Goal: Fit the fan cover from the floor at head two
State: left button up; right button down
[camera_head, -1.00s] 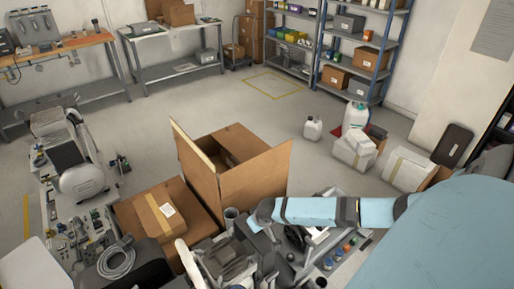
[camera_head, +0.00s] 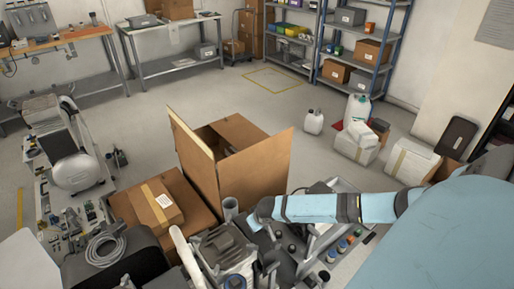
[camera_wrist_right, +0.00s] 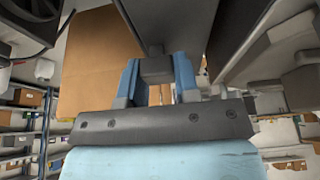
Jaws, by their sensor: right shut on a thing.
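My right arm comes in from the right in the head view, and its gripper (camera_head: 258,214) is over the crowded machine area at the bottom middle. In the right wrist view my right gripper (camera_wrist_right: 157,82) has its two blue fingers closed on a dark grey part (camera_wrist_right: 157,66). This part joins a larger dark grey shape above it; it may be the fan cover, but its full outline is cut off. A grey finned machine unit (camera_head: 225,245) stands just left of the gripper in the head view. I cannot tell which unit is head two. My left gripper is not in view.
An open cardboard box (camera_head: 245,172) stands right behind the gripper, with a closed carton (camera_head: 160,205) to its left. White jugs and boxes (camera_head: 410,160) stand at the right.

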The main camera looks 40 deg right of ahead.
notch_tip(320, 180, down, 7)
jog(key=b, duration=0.6)
jog(key=shift+r, duration=0.2)
pick_arm(q)
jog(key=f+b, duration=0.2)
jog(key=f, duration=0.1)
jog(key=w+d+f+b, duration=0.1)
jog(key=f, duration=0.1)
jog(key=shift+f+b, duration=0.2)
jog(key=shift+b, duration=0.2)
pick_arm(e)
notch_tip(320, 180, down, 4)
jog(key=shift+r, duration=0.1)
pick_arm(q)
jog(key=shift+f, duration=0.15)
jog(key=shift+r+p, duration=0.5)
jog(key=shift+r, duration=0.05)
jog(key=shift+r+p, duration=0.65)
pick_arm(e)
jog(key=shift+f, duration=0.35)
